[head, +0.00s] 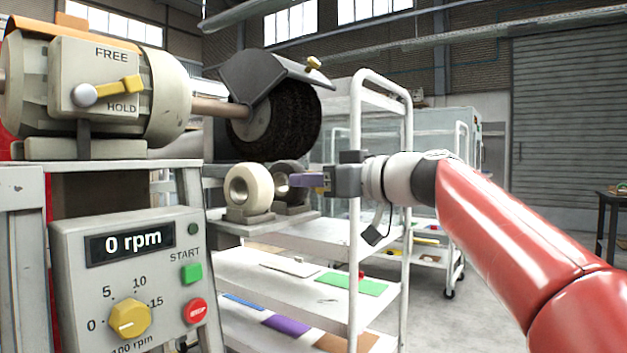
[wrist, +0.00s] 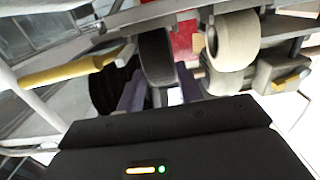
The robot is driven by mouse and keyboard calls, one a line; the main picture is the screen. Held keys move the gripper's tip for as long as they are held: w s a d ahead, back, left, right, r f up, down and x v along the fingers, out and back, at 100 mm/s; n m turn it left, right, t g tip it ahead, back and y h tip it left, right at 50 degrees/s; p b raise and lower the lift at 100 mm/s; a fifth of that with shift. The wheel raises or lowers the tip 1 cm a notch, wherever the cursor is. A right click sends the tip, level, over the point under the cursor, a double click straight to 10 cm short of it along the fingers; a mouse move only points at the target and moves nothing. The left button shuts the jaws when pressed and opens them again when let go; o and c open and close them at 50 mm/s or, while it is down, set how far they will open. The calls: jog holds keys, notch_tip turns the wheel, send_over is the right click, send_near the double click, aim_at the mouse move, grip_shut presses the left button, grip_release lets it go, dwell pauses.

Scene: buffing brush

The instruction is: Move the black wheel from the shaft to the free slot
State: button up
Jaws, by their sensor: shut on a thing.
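A large black bristly wheel (head: 288,120) sits on the motor's shaft (head: 215,108) under a grey guard (head: 262,75). My gripper (head: 308,182), with purple fingers, is below and to the right of it, apart from it. The fingers are shut on a smaller dark grey wheel (head: 290,172); in the wrist view this wheel (wrist: 157,57) shows between them. It stands at a holder on the rack shelf, beside a cream wheel (head: 250,188) in its own holder (head: 249,216). I cannot tell whether the grey wheel touches its holder. No free slot shows clearly.
The black bristly wheel hangs close above the rack wheels. White cart posts (head: 354,250) stand beside my wrist. The motor's control box (head: 140,270) reads 0 rpm. A yellow lever (head: 128,84) is by the FREE and HOLD marks. Open floor lies to the right.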

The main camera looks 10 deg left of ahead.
jog(key=o, duration=1.1)
jog(key=shift+d, duration=0.1)
jog(key=b+v, duration=0.2)
jog(key=v, duration=0.6)
jog(key=s+d+f+m+h+p, duration=0.3)
jog(key=s+d+f, duration=0.4)
jog(key=f, duration=0.4)
jog(key=s+d+f+m+h+p, duration=0.3)
jog(key=s+d+f+m+h, duration=0.3)
jog(key=f, duration=0.5)
jog(key=s+d+f+m+g+h+p, duration=0.1)
jog(key=s+d+f+m+h+p, duration=0.2)
jog(key=s+d+f+h, duration=0.4)
jog(key=s+d+f+m, duration=0.1)
jog(key=s+f, duration=0.2)
jog(key=f, duration=0.2)
jog(key=shift+d+m, duration=0.25)
jog(key=shift+m, duration=0.05)
